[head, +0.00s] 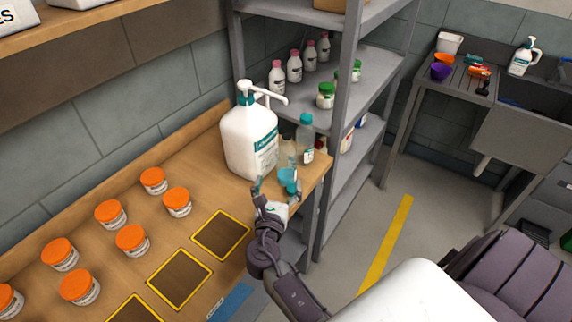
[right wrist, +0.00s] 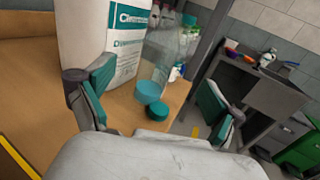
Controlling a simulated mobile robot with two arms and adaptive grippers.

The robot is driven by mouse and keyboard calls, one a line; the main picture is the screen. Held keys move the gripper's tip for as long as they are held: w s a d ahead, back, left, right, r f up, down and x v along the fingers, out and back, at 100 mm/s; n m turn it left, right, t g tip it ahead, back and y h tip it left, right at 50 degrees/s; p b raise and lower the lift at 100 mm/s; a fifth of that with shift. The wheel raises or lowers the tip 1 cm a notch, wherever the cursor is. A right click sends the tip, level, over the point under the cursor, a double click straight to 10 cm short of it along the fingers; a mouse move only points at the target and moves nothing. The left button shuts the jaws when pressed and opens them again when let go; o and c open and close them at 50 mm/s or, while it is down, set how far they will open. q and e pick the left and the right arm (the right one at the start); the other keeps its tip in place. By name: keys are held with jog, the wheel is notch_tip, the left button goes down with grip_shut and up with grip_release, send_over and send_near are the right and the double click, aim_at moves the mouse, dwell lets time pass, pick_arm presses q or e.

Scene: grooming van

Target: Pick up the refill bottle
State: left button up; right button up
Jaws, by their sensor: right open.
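A clear bottle with teal liquid low inside, which I take for the refill bottle (head: 287,152), stands near the right end of the wooden bench. It also shows in the right wrist view (right wrist: 172,55), between the fingers and beyond them. A loose-looking teal cap (right wrist: 156,113) is at its near side. My right gripper (head: 278,188) is open and empty, its fingers pointing at the bottle; I cannot tell whether they touch it. It also shows in the right wrist view (right wrist: 158,80). My left gripper is not in view.
A big white pump jug (head: 249,138) stands close left of the bottle. A teal-capped bottle (head: 306,138) stands behind it. A grey shelf rack (head: 347,120) rises at the bench end. Several orange-lidded jars (head: 177,201) and yellow-edged squares (head: 221,234) lie left and nearer.

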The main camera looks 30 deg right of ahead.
aim_at(285, 160)
jog(key=x, duration=0.6)
jog(key=shift+w+d+b, duration=0.2)
jog(key=shift+d+b, duration=0.05)
jog(key=shift+b, duration=0.15)
jog(key=b+x, duration=0.1)
jog(key=x, duration=0.4)
jog(key=shift+d+f, duration=0.1)
jog(key=shift+d, duration=0.15)
jog(key=shift+c, duration=0.9)
jog(key=c, duration=1.2)
jog(key=shift+o, duration=0.2)
